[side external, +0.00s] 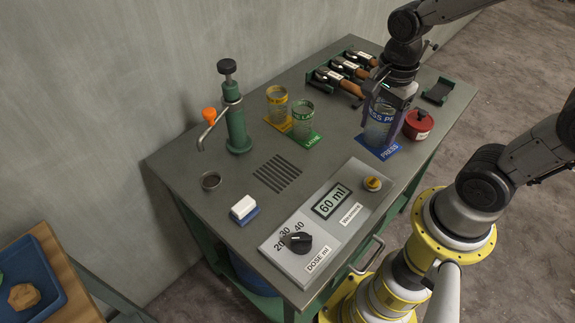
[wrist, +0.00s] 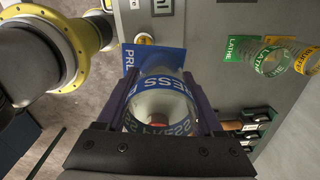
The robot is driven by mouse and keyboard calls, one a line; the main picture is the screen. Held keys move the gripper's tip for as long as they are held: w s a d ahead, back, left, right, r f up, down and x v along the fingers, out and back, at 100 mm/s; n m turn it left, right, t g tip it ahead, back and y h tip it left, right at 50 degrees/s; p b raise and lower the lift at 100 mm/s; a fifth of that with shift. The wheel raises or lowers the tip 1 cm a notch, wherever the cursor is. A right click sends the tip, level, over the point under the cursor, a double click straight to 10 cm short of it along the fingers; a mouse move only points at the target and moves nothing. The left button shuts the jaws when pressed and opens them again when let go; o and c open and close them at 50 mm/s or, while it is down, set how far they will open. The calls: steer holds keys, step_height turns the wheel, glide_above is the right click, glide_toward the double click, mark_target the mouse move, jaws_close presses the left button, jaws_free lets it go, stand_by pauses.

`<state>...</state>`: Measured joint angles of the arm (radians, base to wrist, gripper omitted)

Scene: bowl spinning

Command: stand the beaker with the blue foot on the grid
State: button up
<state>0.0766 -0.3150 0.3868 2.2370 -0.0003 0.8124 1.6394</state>
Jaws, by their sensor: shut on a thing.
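The clear beaker with blue "PRESS" lettering (side external: 377,130) is at the blue PRESS mat (side external: 391,152), on the right of the bench. It is upright; I cannot tell whether its foot touches the mat. My gripper (side external: 384,112) reaches down from above and is shut on the beaker. In the wrist view the beaker (wrist: 160,97) sits between the two dark fingers, with the blue mat (wrist: 134,62) behind it. The grid (side external: 277,173), a set of dark slots in the bench top left of the control panel, is bare.
Yellow (side external: 277,102) and green (side external: 303,119) beakers stand on their mats near a green pump (side external: 235,115). A red pot (side external: 418,124) stands close right of my gripper.

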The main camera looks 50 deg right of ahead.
steer(key=w+a+n, duration=0.1)
steer(key=w+a, duration=0.4)
steer(key=a, duration=0.4)
steer(key=shift+n, duration=0.3)
steer(key=w+a+f, duration=0.1)
steer(key=w+f, duration=0.2)
steer(key=w, duration=0.1)
steer(key=w+a+f, duration=0.1)
steer(key=w+f, duration=0.2)
steer(key=w, duration=0.1)
steer(key=w+a+f, duration=0.1)
steer(key=w+f, duration=0.3)
steer(key=shift+w+a+f, duration=0.1)
steer(key=shift+w+a, duration=0.2)
steer(key=shift+w, duration=0.1)
steer(key=shift+w+f, duration=0.1)
steer(key=shift+f, duration=1.5)
steer(key=shift+f, duration=0.2)
steer(key=o, duration=1.4)
steer(key=shift+o, duration=0.2)
steer(key=shift+r, duration=0.1)
